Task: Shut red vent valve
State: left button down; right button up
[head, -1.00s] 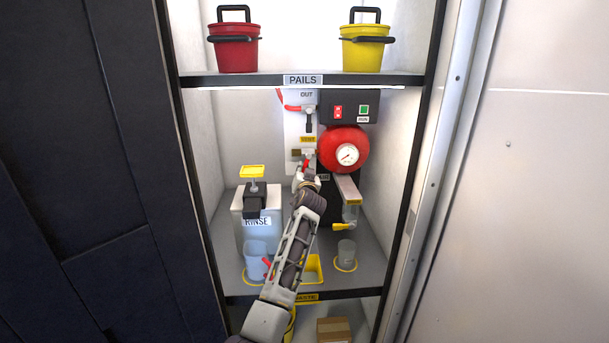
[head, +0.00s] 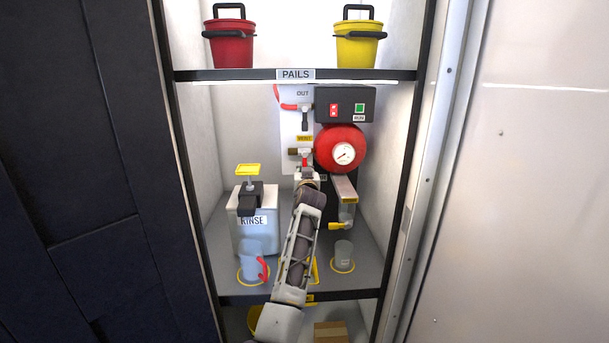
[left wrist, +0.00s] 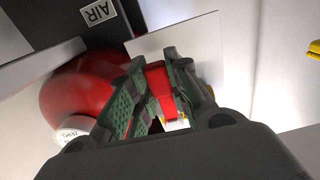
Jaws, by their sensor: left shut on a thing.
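The red vent valve handle (head: 305,160) hangs down from a valve body on the white panel, just under a small yellow label (head: 304,138). My left gripper (head: 306,172) comes up from below and is shut on the handle, hiding its lower part. In the left wrist view, the red handle (left wrist: 158,82) sits between the green-padded fingers of the left gripper (left wrist: 161,74). A second valve with a red lever (head: 289,106) is above, by the OUT label. My right gripper is not in view.
A red round tank with a gauge (head: 340,146) is close on the right, below a black switch box (head: 344,104). A rinse container (head: 255,222), a jug with a red handle (head: 252,262) and a clear cup (head: 343,257) stand lower. The PAILS shelf (head: 230,75) is above.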

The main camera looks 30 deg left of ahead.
aim_at(306, 152)
pick_arm(q)
jog(key=shift+w+d+f, duration=0.1)
jog(key=shift+d+f, duration=0.05)
jog(key=shift+f, duration=0.05)
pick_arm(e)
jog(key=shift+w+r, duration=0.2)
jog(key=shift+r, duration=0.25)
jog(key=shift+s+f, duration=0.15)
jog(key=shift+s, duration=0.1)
pick_arm(q)
jog(key=c, duration=1.3)
grip_release()
jog(key=shift+c, duration=0.2)
jog(key=shift+r, duration=0.1)
jog(key=shift+r, duration=5)
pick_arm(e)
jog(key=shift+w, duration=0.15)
